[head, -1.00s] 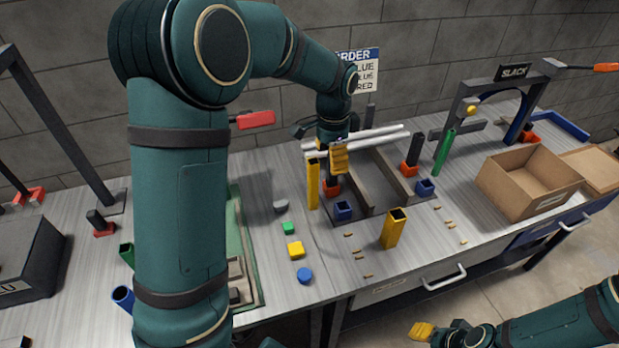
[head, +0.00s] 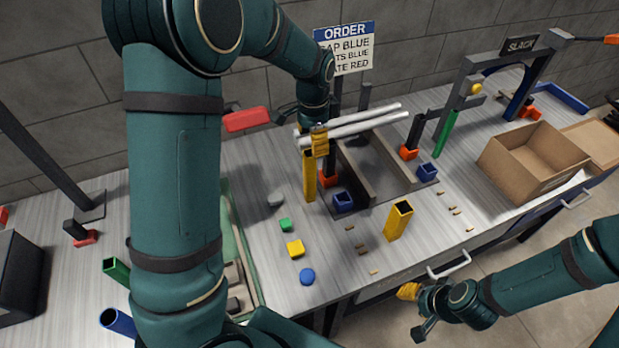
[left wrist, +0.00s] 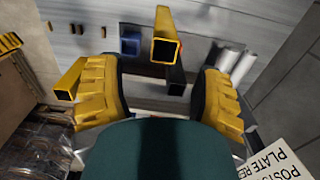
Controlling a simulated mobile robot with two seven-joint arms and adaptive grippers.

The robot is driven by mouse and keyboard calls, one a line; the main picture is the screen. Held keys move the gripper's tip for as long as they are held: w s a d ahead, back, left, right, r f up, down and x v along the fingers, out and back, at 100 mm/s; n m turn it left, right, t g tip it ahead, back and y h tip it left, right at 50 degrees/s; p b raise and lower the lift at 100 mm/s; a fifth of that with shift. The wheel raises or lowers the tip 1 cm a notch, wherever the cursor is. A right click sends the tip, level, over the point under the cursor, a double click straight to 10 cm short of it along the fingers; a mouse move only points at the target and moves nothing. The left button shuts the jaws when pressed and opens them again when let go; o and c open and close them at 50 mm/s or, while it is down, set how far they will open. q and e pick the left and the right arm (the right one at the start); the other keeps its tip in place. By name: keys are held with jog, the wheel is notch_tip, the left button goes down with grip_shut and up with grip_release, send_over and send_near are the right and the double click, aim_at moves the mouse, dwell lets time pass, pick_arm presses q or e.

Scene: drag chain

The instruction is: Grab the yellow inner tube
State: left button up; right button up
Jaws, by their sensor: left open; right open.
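A tall, hollow yellow square tube (head: 309,178) stands upright on the table in the head view. My left gripper (head: 320,140) is open just above and beside its top. In the left wrist view the tube's open top (left wrist: 165,50) shows in the gap between the two yellow fingers of the left gripper (left wrist: 157,88). No finger visibly touches it. A second, shorter yellow tube (head: 398,221) stands nearer the table's front edge; it also shows outside the left finger in the left wrist view (left wrist: 68,82). My right gripper (head: 418,305) is open and empty, off the front edge.
White rods (head: 350,124) lie just behind the left gripper. A blue square piece (head: 343,201) is close to the tall tube. Green (head: 285,225), yellow (head: 295,248) and blue (head: 307,277) small pieces lie in front. A cardboard box (head: 530,165) is at the right.

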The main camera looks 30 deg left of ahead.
aim_at(310, 161)
pick_arm(q)
jog(key=f, duration=0.8)
jog(key=shift+a+b, duration=0.35)
jog(key=shift+b, duration=0.05)
jog(key=shift+s, duration=0.1)
grip_shut()
